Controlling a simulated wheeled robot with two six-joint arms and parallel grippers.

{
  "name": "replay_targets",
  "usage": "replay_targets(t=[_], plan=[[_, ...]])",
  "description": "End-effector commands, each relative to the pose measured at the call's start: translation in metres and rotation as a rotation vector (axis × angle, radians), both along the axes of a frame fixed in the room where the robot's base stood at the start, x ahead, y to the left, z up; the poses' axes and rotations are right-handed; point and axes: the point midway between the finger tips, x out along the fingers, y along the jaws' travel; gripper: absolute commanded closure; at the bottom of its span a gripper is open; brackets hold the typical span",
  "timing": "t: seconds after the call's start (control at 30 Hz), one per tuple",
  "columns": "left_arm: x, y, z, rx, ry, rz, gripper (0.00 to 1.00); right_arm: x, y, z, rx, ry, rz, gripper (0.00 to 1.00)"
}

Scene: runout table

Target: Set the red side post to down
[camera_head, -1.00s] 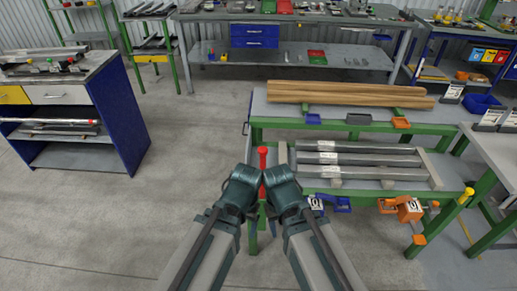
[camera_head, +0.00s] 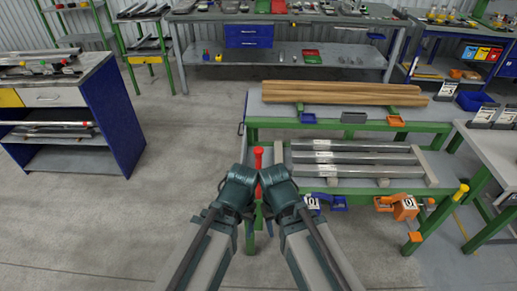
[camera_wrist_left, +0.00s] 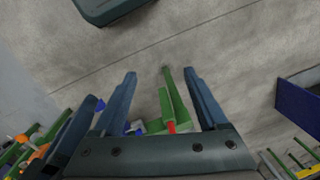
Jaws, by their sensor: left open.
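The red side post (camera_head: 258,156) stands upright at the near left corner of the green runout table (camera_head: 330,190), with its round red top showing above my grippers. My left gripper (camera_head: 239,182) and right gripper (camera_head: 276,182) are in front of the post and hide part of it; I cannot tell whether they touch it. In the left wrist view, the left fingers (camera_wrist_left: 160,75) are spread wide with nothing held. A small red part (camera_wrist_left: 171,127) and green frame show between them. The right jaws are not clear.
Metal bars (camera_head: 350,158) lie on the table's lower level. Wooden beams (camera_head: 345,92) lie on the raised part behind. A yellow-topped post (camera_head: 461,190) and orange clamp (camera_head: 404,208) are at the right. A blue cabinet (camera_head: 118,120) stands left, with clear floor between.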

Motion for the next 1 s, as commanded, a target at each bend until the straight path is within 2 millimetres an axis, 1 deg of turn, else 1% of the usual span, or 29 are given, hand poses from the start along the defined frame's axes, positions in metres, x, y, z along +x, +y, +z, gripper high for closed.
replay_targets(t=[0.07, 0.17, 0.27, 0.4, 0.5, 0.6, 0.67, 0.7, 0.77, 0.87, 0.97, 1.0], plan=[[0.0, 0.0, -0.001, 0.0, 0.0, 0.001, 0.24, 0.0, 0.0, -0.001, 0.0, 0.0, 0.0, 0.5], [0.003, 0.004, -0.012, -0.006, -0.004, 0.015, 0.24, 0.0, 0.0, -0.012, 0.0, 0.0, 0.0, 0.5], [0.012, 0.016, -0.04, -0.021, -0.015, 0.054, 0.24, 0.0, 0.0, -0.04, 0.0, 0.0, 0.0, 0.5], [0.03, 0.041, -0.088, -0.067, -0.041, 0.128, 0.24, 0.0, 0.0, -0.087, 0.0, 0.0, 0.0, 0.5], [0.042, 0.055, -0.115, -0.121, -0.063, 0.156, 0.24, 0.0, 0.0, -0.114, 0.0, 0.0, 0.001, 0.5], [0.055, 0.062, -0.137, -0.197, -0.092, 0.159, 0.24, 0.0, 0.0, -0.137, 0.0, 0.0, 0.001, 0.5], [0.065, 0.063, -0.149, -0.263, -0.119, 0.14, 0.24, 0.0, 0.0, -0.151, 0.0, 0.0, 0.001, 0.5], [0.073, 0.061, -0.154, -0.322, -0.146, 0.115, 0.24, 0.0, 0.0, -0.159, 0.0, 0.0, 0.001, 0.5], [0.084, 0.053, -0.152, -0.414, -0.192, 0.06, 0.24, 0.0, 0.0, -0.164, 0.0, 0.0, 0.001, 0.5], [0.101, 0.036, -0.138, -0.554, -0.285, -0.044, 0.24, 0.0, 0.0, -0.166, 0.0, 0.0, 0.001, 0.5], [0.119, 0.017, -0.115, -0.687, -0.409, -0.155, 0.24, 0.0, 0.0, -0.165, 0.0, 0.0, 0.001, 0.5], [0.127, 0.011, -0.104, -0.738, -0.47, -0.198, 0.24, 0.0, 0.0, -0.165, 0.0, 0.0, 0.001, 0.5]])
